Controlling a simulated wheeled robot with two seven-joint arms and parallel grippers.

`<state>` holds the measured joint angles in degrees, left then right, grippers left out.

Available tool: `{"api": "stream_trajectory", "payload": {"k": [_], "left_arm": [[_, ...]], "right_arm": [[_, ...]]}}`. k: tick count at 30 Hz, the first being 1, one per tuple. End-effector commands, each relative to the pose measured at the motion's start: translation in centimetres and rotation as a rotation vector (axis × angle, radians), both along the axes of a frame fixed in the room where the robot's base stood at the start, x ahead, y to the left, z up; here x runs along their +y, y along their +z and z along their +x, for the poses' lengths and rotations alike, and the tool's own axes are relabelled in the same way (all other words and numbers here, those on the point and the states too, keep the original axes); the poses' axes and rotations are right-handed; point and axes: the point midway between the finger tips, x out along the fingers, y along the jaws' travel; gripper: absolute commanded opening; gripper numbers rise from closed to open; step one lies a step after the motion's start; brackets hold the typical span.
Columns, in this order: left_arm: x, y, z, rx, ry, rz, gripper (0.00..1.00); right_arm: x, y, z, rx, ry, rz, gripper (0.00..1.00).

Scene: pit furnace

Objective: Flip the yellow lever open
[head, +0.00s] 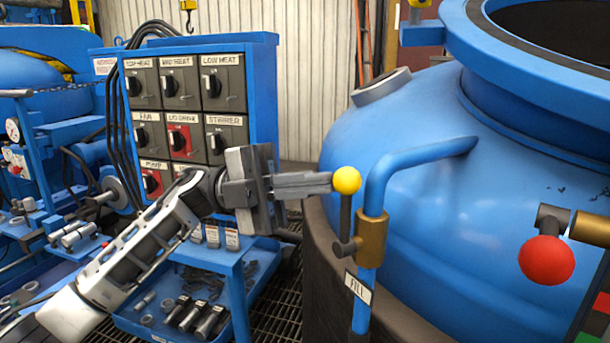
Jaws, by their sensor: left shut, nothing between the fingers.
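The yellow lever is a dark rod topped by a yellow ball (347,180). It stands upright beside a brass valve body (371,237) on a blue pipe (378,180) with a FILL label. My left gripper (328,184) comes in from the left, with its fingers shut and empty. Its fingertips are at the left side of the yellow ball, touching or very close; I cannot tell which. My right gripper does not show.
A blue control panel (265,95) with several rotary switches stands behind my left arm. A blue furnace vessel (440,220) fills the right side. A red ball handle (546,260) sits at the right. A blue tool tray (140,327) lies below.

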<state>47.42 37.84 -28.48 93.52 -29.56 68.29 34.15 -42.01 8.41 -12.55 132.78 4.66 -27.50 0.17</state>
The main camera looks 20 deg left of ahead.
Motion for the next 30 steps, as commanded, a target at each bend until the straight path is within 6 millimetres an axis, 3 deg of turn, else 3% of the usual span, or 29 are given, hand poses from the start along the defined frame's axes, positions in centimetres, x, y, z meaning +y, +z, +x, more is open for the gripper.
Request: {"api": "stream_trajectory", "payload": {"k": [22, 26, 30], "left_arm": [[-0.1, 0.0, -0.3, -0.026, -0.004, 0.028, 0.00], [1.3, -0.6, 0.0, -0.024, 0.000, 0.028, 0.00], [4.1, -1.5, 0.5, -0.023, 0.007, 0.028, 0.00]], "right_arm": [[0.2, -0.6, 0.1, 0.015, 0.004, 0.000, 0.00], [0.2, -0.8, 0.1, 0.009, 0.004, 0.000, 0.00], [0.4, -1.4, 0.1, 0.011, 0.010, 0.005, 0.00]]}}
